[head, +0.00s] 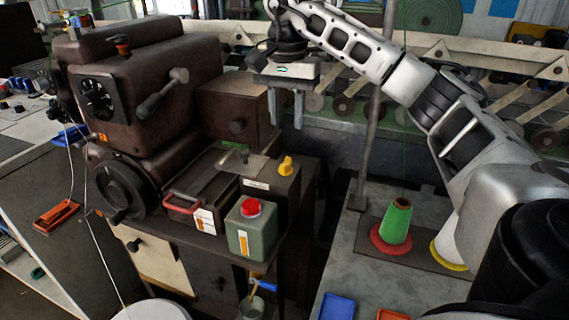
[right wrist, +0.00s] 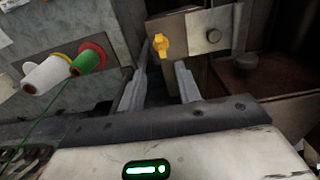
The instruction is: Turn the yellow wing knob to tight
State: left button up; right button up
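The yellow wing knob (head: 286,166) sits on top of a dark box (head: 268,188) beside the brown machine. My right gripper (head: 285,122) points down above the knob, its two fingers apart with nothing between them. In the right wrist view the knob (right wrist: 161,45) shows just beyond the gap between the fingertips (right wrist: 160,74), clear of both. The knob's tight mark cannot be read. My left gripper is not in view.
A green canister (head: 251,232) with a red cap stands in front of the box. A red-handled tray (head: 190,207) is left of it. The brown machine (head: 150,85) rises behind left. A thin metal post (head: 368,140) and a green thread cone (head: 397,222) stand to the right.

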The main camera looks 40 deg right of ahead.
aim_at(286, 161)
notch_tip(286, 161, down, 10)
jog(key=shift+w+f, duration=0.1)
dwell(0.4)
grip_shut()
